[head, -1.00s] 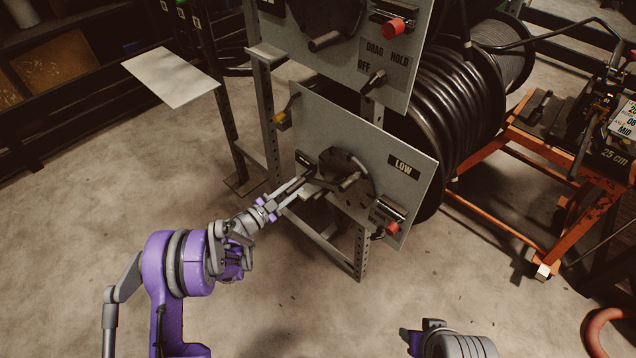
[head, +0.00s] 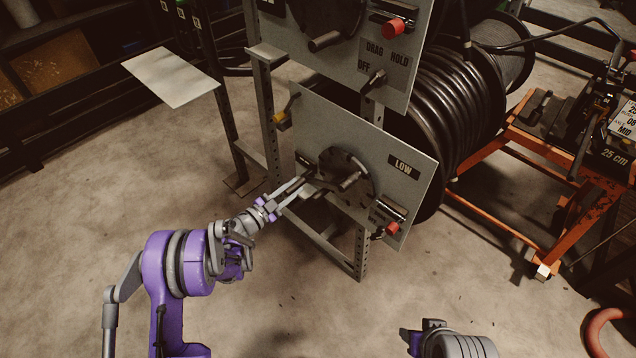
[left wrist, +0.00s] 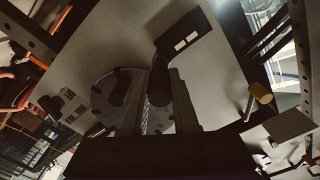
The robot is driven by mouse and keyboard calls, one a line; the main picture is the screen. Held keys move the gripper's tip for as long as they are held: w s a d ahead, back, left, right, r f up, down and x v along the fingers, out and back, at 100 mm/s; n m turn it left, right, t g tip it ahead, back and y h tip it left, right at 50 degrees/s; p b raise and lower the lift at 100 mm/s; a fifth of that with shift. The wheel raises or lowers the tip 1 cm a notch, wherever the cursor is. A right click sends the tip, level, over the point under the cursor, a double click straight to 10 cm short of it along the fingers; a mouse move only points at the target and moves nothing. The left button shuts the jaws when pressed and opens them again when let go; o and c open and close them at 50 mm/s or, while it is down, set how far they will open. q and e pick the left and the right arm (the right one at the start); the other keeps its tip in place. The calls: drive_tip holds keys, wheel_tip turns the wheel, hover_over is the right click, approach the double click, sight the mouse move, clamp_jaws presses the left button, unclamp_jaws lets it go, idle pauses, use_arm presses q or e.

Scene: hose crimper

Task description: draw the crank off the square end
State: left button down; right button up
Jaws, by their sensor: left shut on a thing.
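The lower panel (head: 408,190) is marked LOW and carries a round dark disc (head: 350,165) with a grey peg-like handle (head: 348,181) sticking out. My left gripper (head: 308,180) reaches in from the left, its fingers at the disc's left edge. In the left wrist view the disc (left wrist: 103,92) lies behind the left finger. A dark rounded piece, seemingly the crank's grip (left wrist: 160,82), sits between the fingers of the left gripper (left wrist: 158,98), which is shut on it. The square end is hidden.
An upper panel (head: 395,85) with a DRAG/HOLD switch and red knob (head: 396,27) overhangs the work. A second red knob (head: 392,228) is at the lower panel's right. A yellow-tipped lever (head: 281,118) stands left. A hose reel (head: 455,110) is behind. Floor in front is open.

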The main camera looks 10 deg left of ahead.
sight(286, 194)
use_arm(q)
drive_tip(key=shift+s+a, duration=0.15)
drive_tip(key=shift+s, duration=0.1)
idle(0.6)
drive_tip(key=shift+a, duration=0.1)
drive_tip(key=shift+b+v, duration=0.35)
drive_tip(key=shift+v, duration=1.15)
drive_tip(key=shift+s+a, duration=0.15)
drive_tip(key=shift+s, duration=0.05)
drive_tip(key=shift+b+v, duration=0.3)
drive_tip(key=shift+v, duration=1.15)
drive_tip(key=c, duration=1.1)
unclamp_jaws()
